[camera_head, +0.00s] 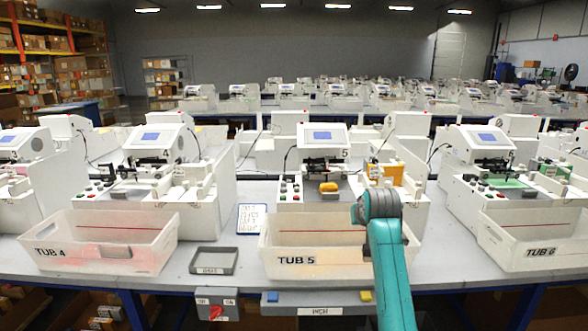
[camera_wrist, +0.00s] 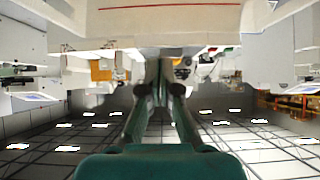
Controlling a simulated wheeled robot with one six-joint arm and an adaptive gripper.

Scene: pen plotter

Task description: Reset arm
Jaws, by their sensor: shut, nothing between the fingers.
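My gripper (camera_wrist: 160,88) shows in the wrist view, with its fingers shut and nothing held. In the head view my teal arm rises from the bottom edge in front of the right part of TUB 5 (camera_head: 290,261). My gripper cannot be made out there. The pen plotter labelled 5 (camera_head: 320,137) stands behind that tub, with a yellow block (camera_head: 328,187) on its front. The wrist view looks inverted, with ceiling lights low in the picture and a white tub wall with a red line (camera_wrist: 150,6) at the top.
TUB 4 (camera_head: 60,254) stands to the left and TUB 6 (camera_head: 540,251) to the right, each before its own machine. A small grey tray (camera_head: 214,270) and a clipboard (camera_head: 252,222) lie between TUB 4 and TUB 5. A control box with a red knob (camera_head: 215,312) hangs at the table's front edge.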

